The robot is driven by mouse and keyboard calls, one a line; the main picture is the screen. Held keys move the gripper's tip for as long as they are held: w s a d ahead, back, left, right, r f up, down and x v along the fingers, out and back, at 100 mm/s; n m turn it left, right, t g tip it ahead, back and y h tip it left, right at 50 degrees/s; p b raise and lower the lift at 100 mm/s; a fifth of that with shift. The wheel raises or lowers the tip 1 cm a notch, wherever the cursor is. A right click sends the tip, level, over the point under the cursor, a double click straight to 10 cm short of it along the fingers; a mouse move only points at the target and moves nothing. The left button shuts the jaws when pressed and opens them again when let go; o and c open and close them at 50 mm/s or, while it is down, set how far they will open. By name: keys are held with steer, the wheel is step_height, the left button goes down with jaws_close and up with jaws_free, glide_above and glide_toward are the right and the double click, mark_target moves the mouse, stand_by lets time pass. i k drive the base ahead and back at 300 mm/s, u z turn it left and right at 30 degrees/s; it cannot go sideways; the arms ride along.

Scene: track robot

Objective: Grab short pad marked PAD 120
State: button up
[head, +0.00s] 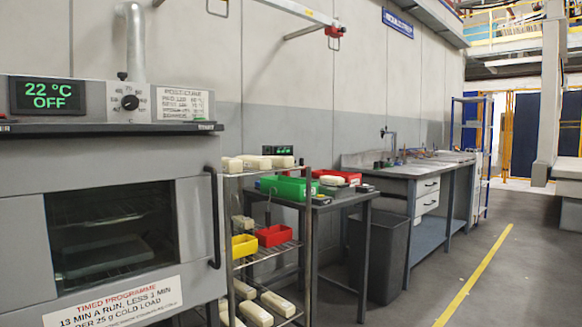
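Several cream blocks, which may be the pads, lie on a wire rack (309,230). On its top shelf are a block at the left (232,165), one in the middle (254,162) and one at the right (282,162). On the low shelf are a long block in front (254,314), another to its right (278,304) and a shorter-looking one behind (243,288). A small pale block (242,222) sits on a middle level. No PAD 120 marking is readable on any block. My gripper is not in view.
A grey oven (120,180) reading 22 °C OFF stands left with its door shut. The rack holds a yellow bin (244,246) and a red bin (274,236). Behind are a table (345,197) with a green bin (289,188) and a dark waste bin (378,255). Floor is clear at right.

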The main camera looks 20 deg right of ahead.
mark_target(230, 166)
steer(key=z, duration=1.8)
steer(key=i, duration=3.55)
steer(key=u, duration=2.8)
